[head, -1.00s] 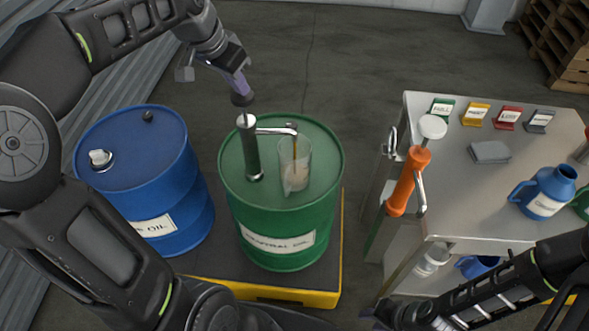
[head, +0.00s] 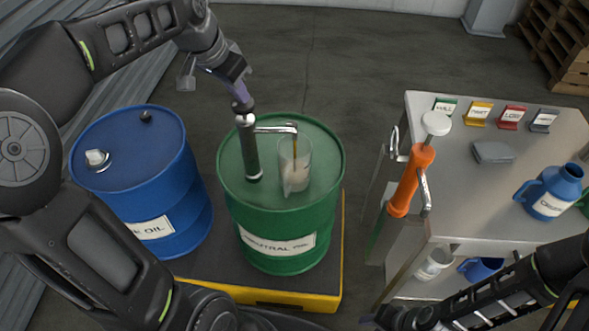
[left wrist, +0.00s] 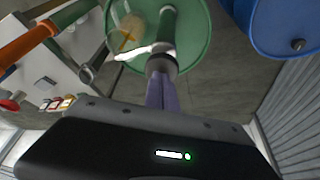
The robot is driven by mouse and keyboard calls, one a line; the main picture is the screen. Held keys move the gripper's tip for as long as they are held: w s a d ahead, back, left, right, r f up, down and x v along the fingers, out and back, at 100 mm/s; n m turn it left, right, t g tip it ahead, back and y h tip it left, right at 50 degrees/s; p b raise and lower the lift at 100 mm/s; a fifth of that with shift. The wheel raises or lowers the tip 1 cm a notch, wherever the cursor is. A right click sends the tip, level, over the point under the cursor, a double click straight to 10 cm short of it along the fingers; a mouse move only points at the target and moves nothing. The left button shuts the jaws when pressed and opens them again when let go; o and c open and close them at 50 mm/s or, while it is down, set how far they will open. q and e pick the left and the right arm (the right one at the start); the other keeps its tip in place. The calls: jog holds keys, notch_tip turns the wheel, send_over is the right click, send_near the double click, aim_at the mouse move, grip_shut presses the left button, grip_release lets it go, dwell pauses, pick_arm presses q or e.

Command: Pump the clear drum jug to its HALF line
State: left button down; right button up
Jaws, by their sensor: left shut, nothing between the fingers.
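The clear jug (head: 296,177) stands on top of the green drum (head: 283,226), labelled NEUTRAL OIL, under the spout (head: 276,129) of a dark green hand pump (head: 249,155). An amber stream runs from the spout into the jug. Pale liquid shows in its lower part; its line marks are too small to read. My left gripper (head: 240,93) is shut and empty, its purple fingertips against the pump's top knob. The left wrist view also shows the fingers (left wrist: 161,92) at the pump head and the jug (left wrist: 128,38). My right gripper (head: 374,313) is partly visible at the bottom edge.
A blue drum (head: 130,165) stands left of the green one on a yellow-edged pallet (head: 262,296). At right, a grey cart (head: 455,180) carries coloured cards, a grey block (head: 494,153) and a blue jug (head: 549,192). An orange pump (head: 410,180) is at its left side.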

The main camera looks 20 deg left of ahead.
pick_arm(q)
jog(key=shift+f+b, duration=0.8)
jog(key=shift+f, duration=0.35)
notch_tip(320, 180, up, 8)
jog(key=p, duration=0.6)
jog(key=shift+f, duration=0.1)
jog(key=shift+f, duration=0.25)
jog(key=shift+f+b, duration=1.1)
jog(key=shift+r, duration=0.1)
jog(key=shift+r+p, duration=1)
jog(key=shift+r, duration=0.2)
